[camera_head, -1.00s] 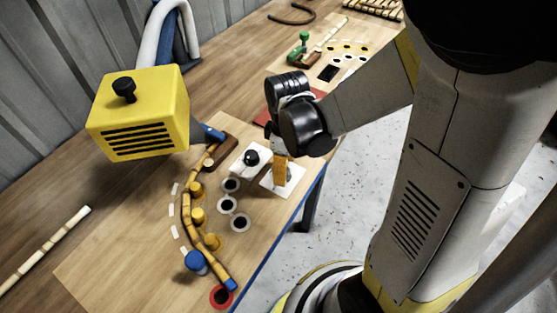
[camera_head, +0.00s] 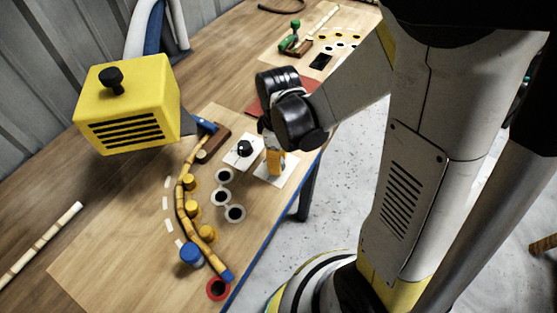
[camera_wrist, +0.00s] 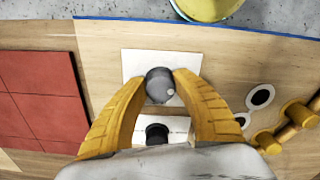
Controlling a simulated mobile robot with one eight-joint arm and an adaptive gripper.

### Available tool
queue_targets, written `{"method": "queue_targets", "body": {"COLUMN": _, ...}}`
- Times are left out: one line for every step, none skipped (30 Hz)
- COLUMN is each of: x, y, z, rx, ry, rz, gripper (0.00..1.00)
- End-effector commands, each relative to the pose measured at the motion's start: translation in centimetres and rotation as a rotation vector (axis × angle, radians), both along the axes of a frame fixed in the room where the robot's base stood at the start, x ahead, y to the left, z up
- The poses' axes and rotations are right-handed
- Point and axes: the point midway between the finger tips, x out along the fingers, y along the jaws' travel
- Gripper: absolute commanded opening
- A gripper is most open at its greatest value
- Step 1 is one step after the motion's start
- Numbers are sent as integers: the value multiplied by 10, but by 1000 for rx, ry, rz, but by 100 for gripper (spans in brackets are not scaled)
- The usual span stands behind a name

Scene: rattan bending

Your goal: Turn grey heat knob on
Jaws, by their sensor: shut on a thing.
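The grey heat knob (camera_wrist: 160,84) sits on a white square plate (camera_wrist: 133,62) near the blue table edge. In the wrist view my gripper (camera_wrist: 160,80) has its two yellow fingers on either side of the knob, shut on it. A small light dot shows on the knob's top, toward the lower right. In the head view my gripper (camera_head: 274,163) points down over the white plate (camera_head: 283,177), and its fingers hide the knob. A black knob (camera_head: 244,148) on another white plate stands just left of it; it also shows in the wrist view (camera_wrist: 157,133).
A yellow heater box (camera_head: 127,105) hangs over the bench. A bent rattan pole (camera_head: 184,208) lies against yellow pegs and a blue clamp (camera_head: 190,252). Red tiles (camera_wrist: 35,95) lie left in the wrist view. Black-centred rings (camera_head: 221,196) dot the board.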

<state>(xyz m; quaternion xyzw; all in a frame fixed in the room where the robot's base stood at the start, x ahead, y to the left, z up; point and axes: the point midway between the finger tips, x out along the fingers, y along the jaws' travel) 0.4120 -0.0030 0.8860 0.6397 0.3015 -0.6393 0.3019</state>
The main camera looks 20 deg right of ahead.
Motion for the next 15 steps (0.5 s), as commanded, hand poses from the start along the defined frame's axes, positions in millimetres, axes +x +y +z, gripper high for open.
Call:
{"method": "queue_targets", "body": {"x": 0, "y": 0, "z": -1, "rx": 0, "ry": 0, "rz": -8, "gripper": 3}}
{"method": "queue_targets", "body": {"x": 0, "y": 0, "z": -1, "rx": 0, "ry": 0, "rz": -15, "gripper": 3}}
{"method": "queue_targets", "body": {"x": 0, "y": 0, "z": -1, "rx": 0, "ry": 0, "rz": -27, "gripper": 3}}
{"method": "queue_targets", "body": {"x": -1, "y": 0, "z": -1, "rx": 1, "ry": 1, "rz": -37, "gripper": 3}}
{"method": "queue_targets", "body": {"x": -1, "y": 0, "z": -1, "rx": 1, "ry": 1, "rz": -50, "gripper": 3}}
{"method": "queue_targets", "body": {"x": -1, "y": 0, "z": -1, "rx": 1, "ry": 1, "rz": -68, "gripper": 3}}
{"method": "queue_targets", "body": {"x": -1, "y": 0, "z": -1, "rx": 0, "ry": 1, "rz": -85, "gripper": 3}}
{"method": "queue_targets", "body": {"x": -1, "y": 0, "z": -1, "rx": 0, "ry": 1, "rz": -102, "gripper": 3}}
{"method": "queue_targets", "body": {"x": -1, "y": 0, "z": -1, "rx": 0, "ry": 1, "rz": -129, "gripper": 3}}
{"method": "queue_targets", "body": {"x": -1, "y": 0, "z": -1, "rx": 0, "ry": 1, "rz": -152, "gripper": 3}}
{"method": "queue_targets", "body": {"x": -1, "y": 1, "z": -1, "rx": 0, "ry": 1, "rz": -174, "gripper": 3}}
{"method": "queue_targets", "body": {"x": -1, "y": 1, "z": -1, "rx": 0, "ry": 1, "rz": -207, "gripper": 3}}
{"method": "queue_targets", "body": {"x": -1, "y": 1, "z": -1, "rx": 0, "ry": 1, "rz": -233, "gripper": 3}}
{"method": "queue_targets", "body": {"x": -1, "y": 1, "z": -1, "rx": 0, "ry": 1, "rz": -260, "gripper": 3}}
{"method": "queue_targets", "body": {"x": -2, "y": 1, "z": -1, "rx": 0, "ry": 1, "rz": -297, "gripper": 3}}
